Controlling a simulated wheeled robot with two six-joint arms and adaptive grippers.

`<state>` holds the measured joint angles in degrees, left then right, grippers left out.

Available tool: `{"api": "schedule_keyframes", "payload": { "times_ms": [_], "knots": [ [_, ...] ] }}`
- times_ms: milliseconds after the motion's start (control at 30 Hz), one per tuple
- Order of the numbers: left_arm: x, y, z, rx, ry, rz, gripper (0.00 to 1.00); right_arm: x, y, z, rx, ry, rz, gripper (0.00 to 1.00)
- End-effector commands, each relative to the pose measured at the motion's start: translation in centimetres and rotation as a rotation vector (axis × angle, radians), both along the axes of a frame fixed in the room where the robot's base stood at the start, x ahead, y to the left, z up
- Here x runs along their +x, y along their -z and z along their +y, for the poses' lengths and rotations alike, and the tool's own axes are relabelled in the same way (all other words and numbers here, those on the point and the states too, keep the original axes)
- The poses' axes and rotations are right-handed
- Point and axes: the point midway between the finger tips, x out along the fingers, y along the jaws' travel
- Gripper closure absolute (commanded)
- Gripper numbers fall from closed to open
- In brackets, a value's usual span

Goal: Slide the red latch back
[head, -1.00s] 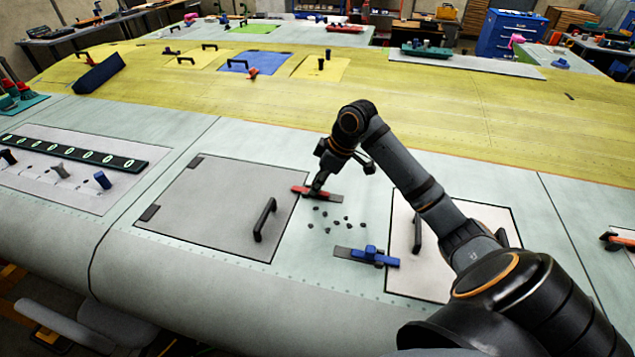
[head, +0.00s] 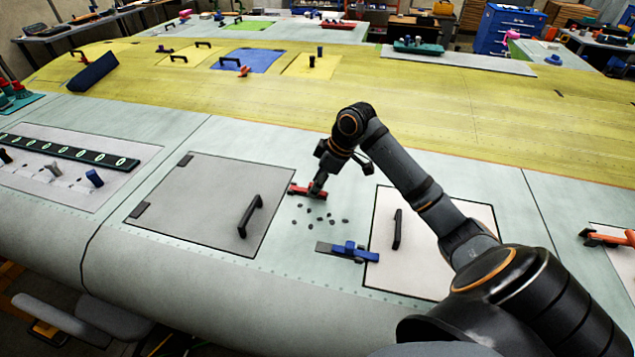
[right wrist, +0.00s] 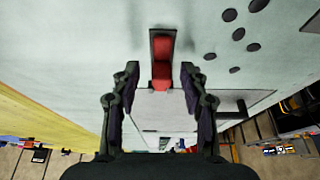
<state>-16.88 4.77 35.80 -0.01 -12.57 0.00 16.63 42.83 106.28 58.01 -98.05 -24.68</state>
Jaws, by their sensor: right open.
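The red latch (head: 299,189) lies at the right edge of the grey hatch panel (head: 195,205), near its far corner. Its left end sits about at the panel's edge, and the red part covers most of its dark base. In the right wrist view the red latch (right wrist: 161,62) lies between the fingers, with a little dark base showing at its far end. My right gripper (head: 317,187) is over the latch's right part. In the wrist view its fingers (right wrist: 160,70) are apart, one on each side of the latch. My left gripper is out of view.
Several small dark fasteners (head: 320,216) lie loose just in front of the latch. A blue latch (head: 350,250) sits beside a light panel with a black handle (head: 397,229). The grey panel has a black handle (head: 250,215). The yellow wing surface (head: 430,105) behind is mostly clear.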

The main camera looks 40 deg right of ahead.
Motion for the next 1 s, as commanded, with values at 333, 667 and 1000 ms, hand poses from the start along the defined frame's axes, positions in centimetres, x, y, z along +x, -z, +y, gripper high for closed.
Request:
{"api": "schedule_keyframes", "payload": {
  "times_ms": [333, 667, 1000],
  "knots": [
    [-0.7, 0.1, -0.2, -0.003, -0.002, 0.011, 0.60, -1.4, -4.6, -1.6, -0.008, 0.000, -0.004, 0.56],
    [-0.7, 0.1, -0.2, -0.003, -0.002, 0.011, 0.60, -3.3, -10.4, -3.2, -0.002, 0.001, 0.000, 0.56],
    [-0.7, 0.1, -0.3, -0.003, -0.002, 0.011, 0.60, -3.5, -11.0, -3.3, 0.003, 0.000, 0.000, 0.56]
  ]
}}
